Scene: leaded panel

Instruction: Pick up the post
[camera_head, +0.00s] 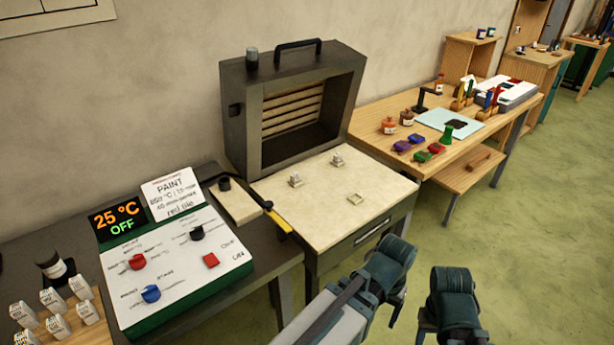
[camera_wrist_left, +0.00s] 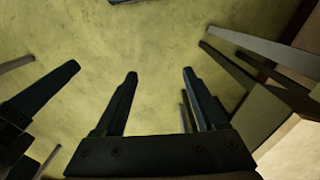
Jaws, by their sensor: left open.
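Two small pale upright pieces, one (camera_head: 296,180) nearer and one (camera_head: 338,160) farther back, stand on the cream work surface (camera_head: 310,215) before the open kiln (camera_head: 290,110). A small square pale ring (camera_head: 355,198) lies to their right. I cannot tell for certain which piece is the post. My left gripper (camera_head: 390,288) is off the front right of that surface. In the left wrist view its two fingers (camera_wrist_left: 160,75) are apart with only green floor between them. My right arm's end (camera_head: 450,305) is farther right; its jaws are hidden from clear view.
A control panel (camera_head: 180,262) with knobs stands left, near several small white bottles (camera_head: 55,310). A yellow-and-black tool (camera_head: 268,212) lies left of the cream surface. A wooden bench (camera_head: 385,110) with jars and colored pieces stands right. The floor (camera_head: 520,240) at right is clear.

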